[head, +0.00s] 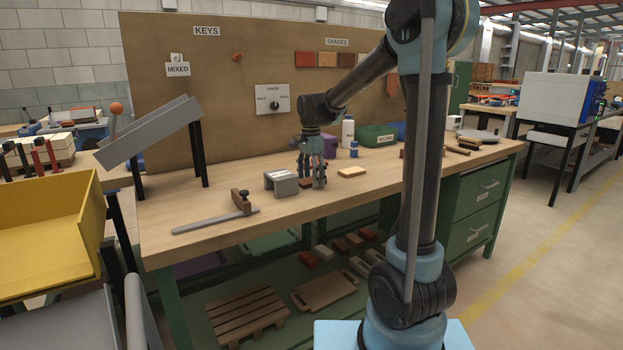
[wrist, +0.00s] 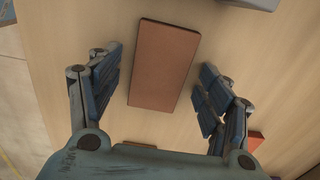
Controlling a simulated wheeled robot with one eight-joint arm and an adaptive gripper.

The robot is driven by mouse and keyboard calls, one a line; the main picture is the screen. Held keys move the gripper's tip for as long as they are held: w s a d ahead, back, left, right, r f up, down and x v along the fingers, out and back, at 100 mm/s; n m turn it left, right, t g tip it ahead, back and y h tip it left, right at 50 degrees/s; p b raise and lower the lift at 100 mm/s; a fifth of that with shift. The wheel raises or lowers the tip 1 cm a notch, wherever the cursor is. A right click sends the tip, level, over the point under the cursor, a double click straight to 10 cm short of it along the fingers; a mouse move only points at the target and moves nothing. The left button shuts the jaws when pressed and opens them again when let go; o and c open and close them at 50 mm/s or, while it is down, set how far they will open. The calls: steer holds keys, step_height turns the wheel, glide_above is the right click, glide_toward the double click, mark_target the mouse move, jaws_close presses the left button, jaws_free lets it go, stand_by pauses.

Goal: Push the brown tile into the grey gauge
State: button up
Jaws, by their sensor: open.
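The grey gauge (head: 281,183) stands on the workbench as a small block with an opening in its front. The brown tile (wrist: 164,64) lies flat on the wood in the wrist view, between and ahead of the spread fingers. In the head view a sliver of brown shows low by the fingers, mostly hidden. My gripper (head: 312,182) is pointed down just right of the gauge, close to the bench top. Its fingers (wrist: 160,72) are apart, with bare wood between each finger and the tile. A grey edge, likely the gauge, shows at the wrist view's top right.
A pale yellow tile (head: 351,172) lies right of my gripper. An orange-red piece (wrist: 255,140) sits beside the right finger in the wrist view. A grey bar with a brown-handled stop (head: 240,200) lies left of the gauge. A green bin (head: 376,135) and bottles stand behind.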

steer(key=c, duration=1.2)
steer(key=shift+c, duration=0.2)
steer(key=shift+s+f, duration=0.1)
steer(key=shift+s, duration=0.05)
steer(key=shift+s+a+f, duration=0.1)
steer(key=shift+s+a, duration=0.4)
steer(key=shift+a, duration=0.3)
steer(key=shift+s+a+r, duration=0.1)
steer(key=shift+s+a, duration=0.45)
steer(key=shift+a, duration=0.25)
steer(key=shift+s+a+f, duration=0.1)
steer(key=shift+s+a, duration=0.4)
steer(key=shift+a, duration=0.3)
stand_by(0.7)
steer(key=shift+s+a+f, duration=0.1)
steer(key=shift+s+f, duration=0.1)
stand_by(0.9)
steer(key=o, duration=1.1)
